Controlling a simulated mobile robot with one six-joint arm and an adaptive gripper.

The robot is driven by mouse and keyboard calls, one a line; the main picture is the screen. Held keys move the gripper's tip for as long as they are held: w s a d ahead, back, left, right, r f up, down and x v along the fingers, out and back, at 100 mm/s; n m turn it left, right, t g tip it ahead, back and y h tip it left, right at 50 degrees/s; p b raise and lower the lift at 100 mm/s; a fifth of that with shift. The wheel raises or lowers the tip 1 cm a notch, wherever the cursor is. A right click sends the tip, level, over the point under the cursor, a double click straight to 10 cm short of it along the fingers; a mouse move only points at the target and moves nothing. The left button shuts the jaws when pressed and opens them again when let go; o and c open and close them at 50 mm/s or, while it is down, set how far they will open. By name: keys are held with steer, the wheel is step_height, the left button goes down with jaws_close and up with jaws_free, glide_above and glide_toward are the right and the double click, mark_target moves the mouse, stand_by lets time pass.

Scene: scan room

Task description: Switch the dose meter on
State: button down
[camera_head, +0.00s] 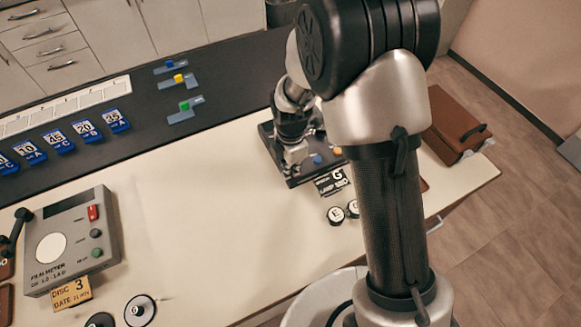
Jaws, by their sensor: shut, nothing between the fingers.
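A grey meter box (72,242) stands at the left of the pale table, with a label that seems to read "FILM METER". It has a dark display, a round white disc, a red rocker switch (93,212), a dark knob and a green button. No label reading "dose meter" is legible, so I cannot tell if this is it. My gripper (293,166) is shut and empty, pointing down over a dark panel (312,174) right of centre, far from the grey box. I cannot tell whether it touches the panel. My arm hides part of the panel.
The dark panel carries blue and orange buttons. Blue number cards (86,131) and small coloured switches (186,110) lie along the dark back strip. A brown case (452,125) stands at the right. The table's middle is clear.

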steer(key=shift+f, duration=0.1)
steer(key=shift+w+a+r, duration=0.2)
steer(key=shift+w+a, duration=0.1)
steer(key=shift+w, duration=0.4)
steer(key=shift+r+p, duration=0.1)
steer(key=shift+p, duration=0.2)
steer(key=shift+r, duration=0.25)
step_height(320, 180, up, 13)
steer(key=s+p, duration=0.1)
steer(key=p, duration=0.4)
steer(key=shift+s+d+r, duration=0.15)
steer(key=shift+s+d, duration=0.2)
steer(key=shift+s, duration=0.05)
